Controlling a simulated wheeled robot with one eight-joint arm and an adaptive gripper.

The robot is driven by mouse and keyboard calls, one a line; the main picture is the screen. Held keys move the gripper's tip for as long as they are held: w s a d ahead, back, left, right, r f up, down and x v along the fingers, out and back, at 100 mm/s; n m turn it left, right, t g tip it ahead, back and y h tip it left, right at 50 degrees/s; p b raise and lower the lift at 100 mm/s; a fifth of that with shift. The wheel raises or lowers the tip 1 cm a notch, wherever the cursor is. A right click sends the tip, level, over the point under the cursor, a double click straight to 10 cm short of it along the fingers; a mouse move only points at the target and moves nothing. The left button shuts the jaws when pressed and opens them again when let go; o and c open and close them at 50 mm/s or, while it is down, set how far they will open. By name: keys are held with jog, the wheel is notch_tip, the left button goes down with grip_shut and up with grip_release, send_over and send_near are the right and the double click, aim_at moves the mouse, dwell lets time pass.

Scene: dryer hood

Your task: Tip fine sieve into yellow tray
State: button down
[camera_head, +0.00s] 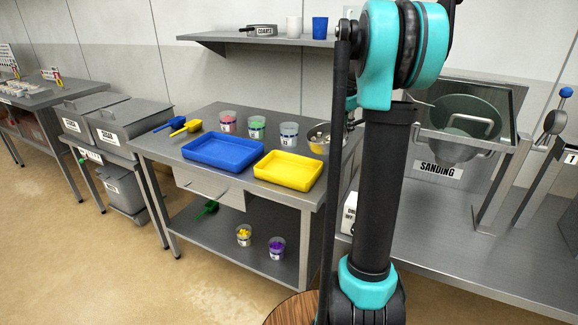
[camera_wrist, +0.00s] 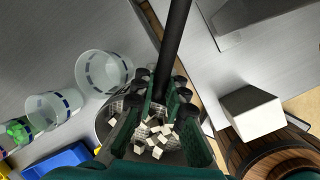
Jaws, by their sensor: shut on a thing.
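In the wrist view the sieve (camera_wrist: 106,117) lies under my gripper and holds several whitish cubes. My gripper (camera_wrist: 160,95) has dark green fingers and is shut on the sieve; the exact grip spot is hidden. The sieve looks roughly level, with the cubes inside. The yellow tray (camera_head: 287,172) is on the bench's front right, in front of and left of the sieve, and looks empty.
A blue tray (camera_head: 223,153) sits left of the yellow one. Clear cups (camera_head: 289,134) stand in a row behind the trays. A white box (camera_wrist: 252,112) and a wooden round top (camera_wrist: 280,148) are right of my gripper. The sanding hood (camera_head: 465,125) is at right.

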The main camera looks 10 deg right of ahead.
aim_at(341, 126)
jog(key=shift+s+a+f+h, duration=0.1)
jog(key=shift+a+h, duration=0.4)
jog(key=shift+a, duration=0.15)
jog(key=shift+s+a+r+t+h, duration=0.1)
jog(key=shift+a+r+t+h, duration=0.05)
jog(key=shift+a+h, duration=0.3)
jog(key=shift+a+r+t+h, duration=0.15)
jog(key=shift+a+h, duration=0.1)
jog(key=shift+a, duration=0.3)
jog(key=shift+s+a+r+h+p, duration=0.15)
jog(key=shift+a+r+h+p, duration=0.05)
jog(key=shift+a+r+h, duration=0.4)
jog(key=shift+s+a+r+h+p, duration=0.2)
jog(key=shift+a+r+h, duration=0.3)
jog(key=shift+a, duration=0.45)
jog(key=shift+s+a+r+n+t+h+p, duration=0.1)
jog(key=shift+a+r+n+t+h+p, duration=0.05)
jog(key=shift+a+h+p, duration=0.25)
jog(key=shift+a+r+n+t+h+p, duration=0.1)
jog(key=shift+a+n+t+h+p, duration=0.05)
jog(key=shift+a+h+p, duration=0.2)
jog(key=shift+s+a+r+t+h+p, duration=0.2)
jog(key=shift+a+r+h+p, duration=0.3)
jog(key=shift+a+r+h, duration=0.4)
jog(key=shift+s+a+r+t+h+p, duration=0.1)
jog(key=shift+a+r+t+h+p, duration=0.35)
jog(key=shift+a, duration=0.6)
jog(key=shift+s+a+n+h+p, duration=0.15)
jog(key=shift+a+n+h+p, duration=0.15)
jog(key=shift+a+h+p, duration=0.55)
